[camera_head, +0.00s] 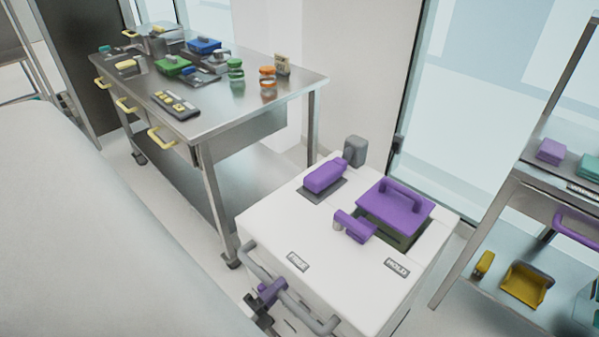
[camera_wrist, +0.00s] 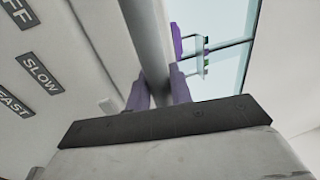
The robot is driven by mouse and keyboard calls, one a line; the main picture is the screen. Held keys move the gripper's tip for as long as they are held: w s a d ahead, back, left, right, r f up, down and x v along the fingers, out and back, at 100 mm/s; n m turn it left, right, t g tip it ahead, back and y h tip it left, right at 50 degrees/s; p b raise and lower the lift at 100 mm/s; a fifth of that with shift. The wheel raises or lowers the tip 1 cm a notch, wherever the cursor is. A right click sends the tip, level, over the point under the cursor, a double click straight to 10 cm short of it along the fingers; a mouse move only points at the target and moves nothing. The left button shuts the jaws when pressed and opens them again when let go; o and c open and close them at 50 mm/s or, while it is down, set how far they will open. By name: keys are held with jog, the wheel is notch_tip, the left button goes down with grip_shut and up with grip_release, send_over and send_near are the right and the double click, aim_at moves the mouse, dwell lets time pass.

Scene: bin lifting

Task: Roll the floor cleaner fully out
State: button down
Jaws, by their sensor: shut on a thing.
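The floor cleaner (camera_head: 330,270) is a white box-shaped machine on the floor. Its top carries a purple bottle-like part, a purple lid with a handle and a purple lever, with FREE and HOLD labels. A grey bar handle (camera_head: 292,290) runs along its near edge. My gripper (camera_head: 270,291) is shut on this handle. In the wrist view my purple fingers (camera_wrist: 158,90) sit on both sides of the grey bar (camera_wrist: 145,40). The white panel beside it bears labels, SLOW among them. The machine's lower part and wheels are hidden.
A steel cart (camera_head: 215,115) with yellow drawer handles and several small items on top stands just left of the cleaner. A shelf rack (camera_head: 520,185) stands at the right. A wall and glass panels lie behind. A large pale surface fills the lower left.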

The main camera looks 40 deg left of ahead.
jog(key=s+b, duration=0.1)
jog(key=s, duration=0.8)
jog(key=shift+s+a+b, duration=0.15)
jog(key=shift+s+b, duration=0.15)
jog(key=shift+b, duration=0.1)
jog(key=c, duration=1.4)
grip_release()
jog(key=shift+s, duration=0.15)
jog(key=shift+o, duration=0.6)
